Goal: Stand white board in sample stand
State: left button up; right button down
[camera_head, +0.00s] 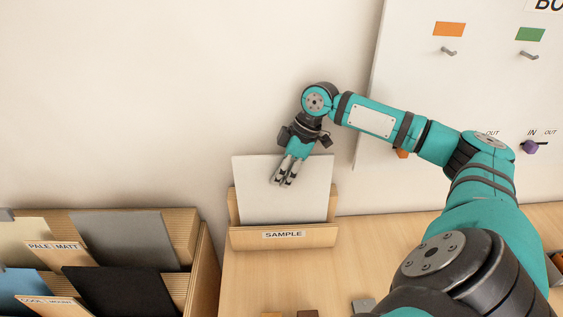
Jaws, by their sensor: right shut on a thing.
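The white board (260,203) stands in the wooden sample stand (300,238), leaning back behind the stand's front lip, which carries a label reading SAMPLE. The stand's back shows at both sides of the board. My right gripper (285,182) is over the upper middle of the board, its fingers pointing down and shut on it. The fingers cover a small part of the board, and its bottom edge is hidden behind the front lip. My left gripper is not in view.
At the left, a wooden rack (205,265) holds several boards, including a grey one (125,238) and a black one (118,290). A white wall panel (440,90) with hooks is at the right. The table (380,235) is clear just right of the stand; small blocks lie at the front edge.

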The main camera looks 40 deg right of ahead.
jog(key=c, duration=1.3)
grip_release()
notch_tip(320, 180, up, 10)
jog(key=shift+r, duration=0.1)
